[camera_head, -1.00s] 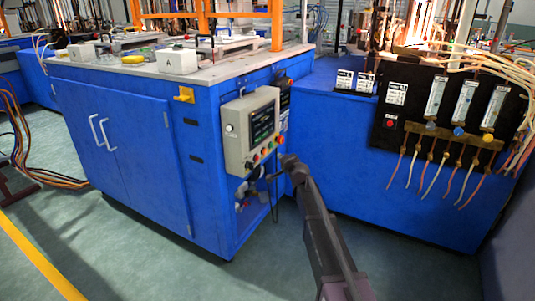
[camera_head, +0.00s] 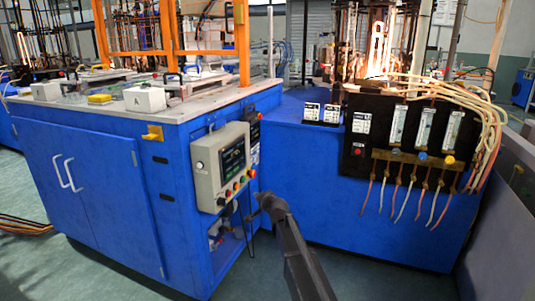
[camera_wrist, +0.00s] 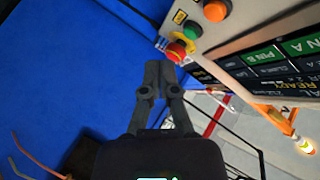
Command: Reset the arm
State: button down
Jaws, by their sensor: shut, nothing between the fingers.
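My gripper (camera_wrist: 160,72) shows in the wrist view with its two dark fingers closed together and nothing between them. It is beside the corner of a grey control box, near a red-and-yellow knob (camera_wrist: 176,51), with a visible gap on the image. In the head view my dark arm rises from the bottom centre, and my gripper (camera_head: 264,199) ends just right of and below the control box (camera_head: 221,165).
The control box is fixed to a blue cabinet (camera_head: 95,190) with a pale worktop. A blue bench (camera_head: 330,180) stands on the right, with a black flowmeter panel (camera_head: 380,135) and hanging hoses (camera_head: 408,195). Green floor is open at the lower left.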

jog(key=s+d+f+n+g+h+p, duration=0.1)
jog(key=s+d+f+n+g+h, duration=0.2)
jog(key=s+d, duration=0.8)
jog(key=s+d+f+n+g+h+p, duration=0.1)
jog(key=s+d+f+g+p, duration=0.35)
jog(key=s, duration=1.05)
jog(key=s+d+f+n+g+h+b, duration=0.1)
jog(key=s+d+n+g+h, duration=0.15)
jog(key=s+d+g, duration=0.65)
jog(key=s+r+t+p, duration=0.1)
jog(key=s+r+p, duration=0.1)
jog(key=r+p, duration=1.6)
jog(key=s+d+r+t+p, duration=0.1)
jog(key=s+r+t+p, duration=0.1)
jog(key=r+p, duration=1.7)
jog(key=shift+m, duration=0.45)
jog(key=shift+d+f+t, duration=0.1)
jog(key=shift+t, duration=0.15)
